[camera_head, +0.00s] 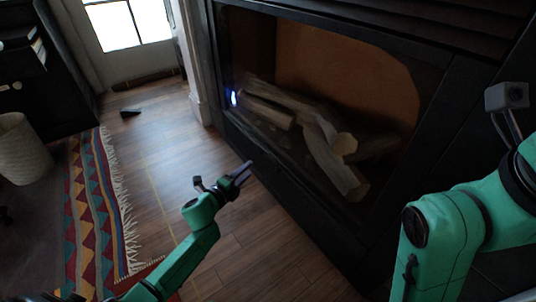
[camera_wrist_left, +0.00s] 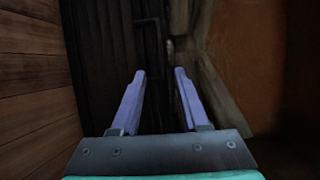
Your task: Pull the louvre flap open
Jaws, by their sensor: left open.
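The louvre flap (camera_head: 298,207) appears to be the dark lower front of the black fireplace, below the glass; its slats are too dark to tell apart in the head view. In the left wrist view, a dark panel with lines (camera_wrist_left: 103,50) lies ahead, with a small thin handle-like bar (camera_wrist_left: 147,21) on it. My left gripper (camera_head: 243,172) is open and empty, in front of the fireplace's lower front. Its two purple fingers (camera_wrist_left: 159,74) point toward the panel, and nothing shows between them. I cannot tell whether the fingertips touch it. The flap looks shut.
The fireplace glass (camera_head: 345,75) shows logs (camera_head: 320,140) behind it. A patterned rug (camera_head: 92,215) and a woven basket (camera_head: 22,150) are at left. My right arm stands before the fireplace at right.

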